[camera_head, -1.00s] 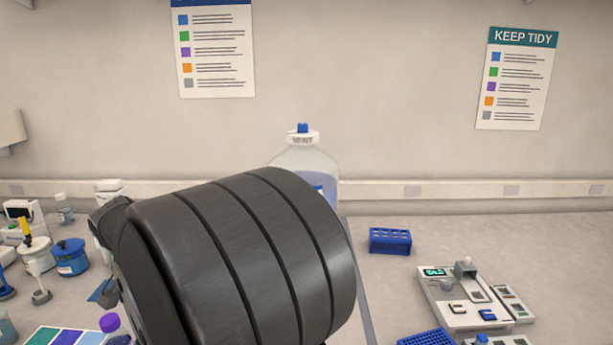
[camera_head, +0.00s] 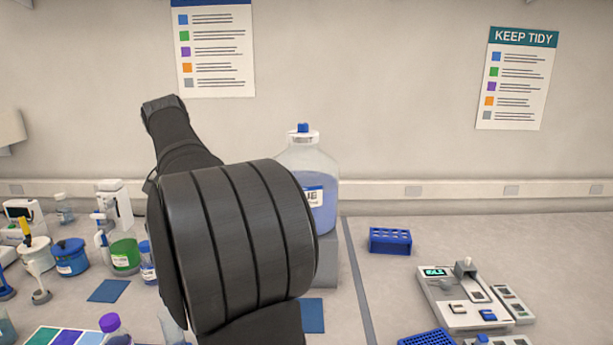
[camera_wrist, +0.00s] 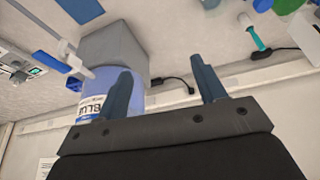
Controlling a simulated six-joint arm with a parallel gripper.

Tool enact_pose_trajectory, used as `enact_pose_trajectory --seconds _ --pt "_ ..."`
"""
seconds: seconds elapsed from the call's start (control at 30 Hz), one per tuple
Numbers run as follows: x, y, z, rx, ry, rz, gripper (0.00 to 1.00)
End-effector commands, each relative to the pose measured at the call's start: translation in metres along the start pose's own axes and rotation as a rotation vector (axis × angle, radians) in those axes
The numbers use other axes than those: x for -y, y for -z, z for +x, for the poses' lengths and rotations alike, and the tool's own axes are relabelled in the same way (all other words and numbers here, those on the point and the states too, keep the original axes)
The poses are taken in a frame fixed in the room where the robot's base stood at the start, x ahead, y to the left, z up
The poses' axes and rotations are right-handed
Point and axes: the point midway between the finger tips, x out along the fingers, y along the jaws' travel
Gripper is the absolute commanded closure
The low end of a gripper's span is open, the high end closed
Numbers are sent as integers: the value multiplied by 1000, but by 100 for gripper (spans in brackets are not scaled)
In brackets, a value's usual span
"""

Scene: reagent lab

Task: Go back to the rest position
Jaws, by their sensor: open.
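My gripper (camera_wrist: 165,78) shows in the wrist view with its two dark fingers spread apart and nothing between them. A large bottle of blue liquid (camera_wrist: 132,62) is partly behind the left finger in that view, beside a grey block (camera_wrist: 115,42); I cannot tell the distance. In the head view my dark arm fills the middle and partly hides the bottle (camera_head: 322,200), which stands on the grey block (camera_head: 328,250). I cannot make out the fingers in the head view.
Blue and green containers (camera_head: 123,256) and a white device (camera_head: 112,200) stand left of my arm. A blue rack (camera_head: 390,241) and a grey instrument (camera_head: 455,298) are on the right. Wall posters hang behind.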

Motion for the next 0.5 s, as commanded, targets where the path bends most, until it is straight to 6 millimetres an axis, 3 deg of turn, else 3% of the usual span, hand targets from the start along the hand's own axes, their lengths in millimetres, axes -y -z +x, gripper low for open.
enact_pose_trajectory --seconds 0.5 --pt "-59 73 -47 0 -18 54 36"
